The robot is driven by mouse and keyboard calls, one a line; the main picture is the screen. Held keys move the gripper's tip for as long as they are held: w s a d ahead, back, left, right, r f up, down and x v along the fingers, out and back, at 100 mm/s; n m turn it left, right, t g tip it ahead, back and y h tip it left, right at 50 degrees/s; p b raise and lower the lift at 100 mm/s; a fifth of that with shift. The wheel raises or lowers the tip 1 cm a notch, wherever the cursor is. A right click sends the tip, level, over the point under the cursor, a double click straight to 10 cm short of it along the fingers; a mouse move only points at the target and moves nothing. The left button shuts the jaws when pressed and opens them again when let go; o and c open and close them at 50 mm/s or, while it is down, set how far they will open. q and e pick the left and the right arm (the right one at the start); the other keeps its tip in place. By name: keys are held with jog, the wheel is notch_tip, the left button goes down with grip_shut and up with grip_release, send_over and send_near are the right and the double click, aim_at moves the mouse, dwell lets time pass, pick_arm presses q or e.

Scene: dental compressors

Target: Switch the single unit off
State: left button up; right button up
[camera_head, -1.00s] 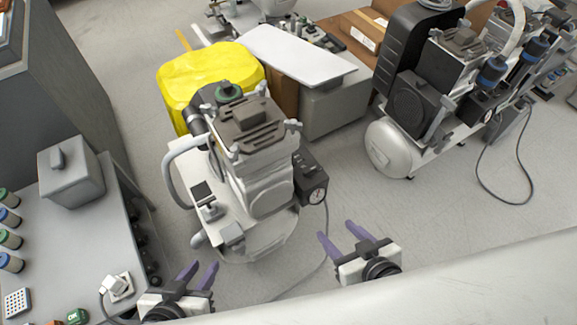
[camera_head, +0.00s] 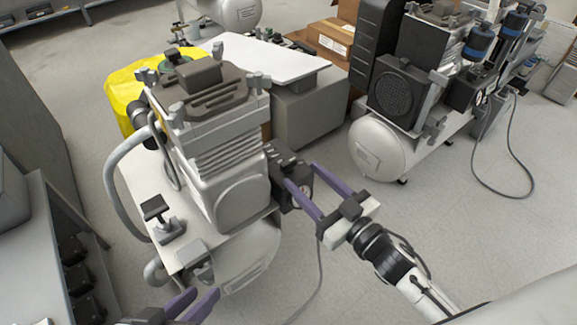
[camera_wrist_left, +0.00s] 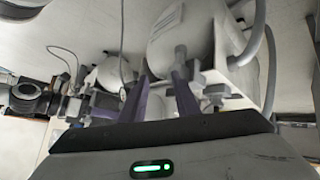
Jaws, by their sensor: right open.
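The single compressor unit (camera_head: 225,150) stands in the middle of the head view, with a ribbed grey pump head on a white tank. Its black switch box (camera_head: 283,160) with a round gauge is on the right side. My right gripper (camera_head: 304,176) is open at this box, its purple fingers pointing at it and partly covering the gauge. I cannot tell whether they touch it, and the switch position is not readable. My left gripper (camera_head: 192,302) is open and empty at the bottom edge, below the tank. Its purple fingers also show in the left wrist view (camera_wrist_left: 162,95).
A larger compressor (camera_head: 400,110) stands at the right, its cable on the floor. A yellow bag (camera_head: 125,100), a white panel on a grey box (camera_head: 310,110) and cardboard boxes (camera_head: 330,38) are behind. A grey bench (camera_head: 35,240) is at the left.

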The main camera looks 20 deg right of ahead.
aim_at(290, 164)
jog(key=b+x, duration=0.1)
jog(key=x, duration=0.6)
jog(key=shift+f+b, duration=0.1)
jog(key=shift+b, duration=0.2)
pick_arm(q)
jog(key=shift+w+d+r+t+h, duration=0.2)
jog(key=shift+d+r+t+h, duration=0.1)
jog(key=shift+d+r+h, duration=0.35)
jog(key=shift+a+r, duration=0.1)
pick_arm(e)
jog(key=c, duration=1.1)
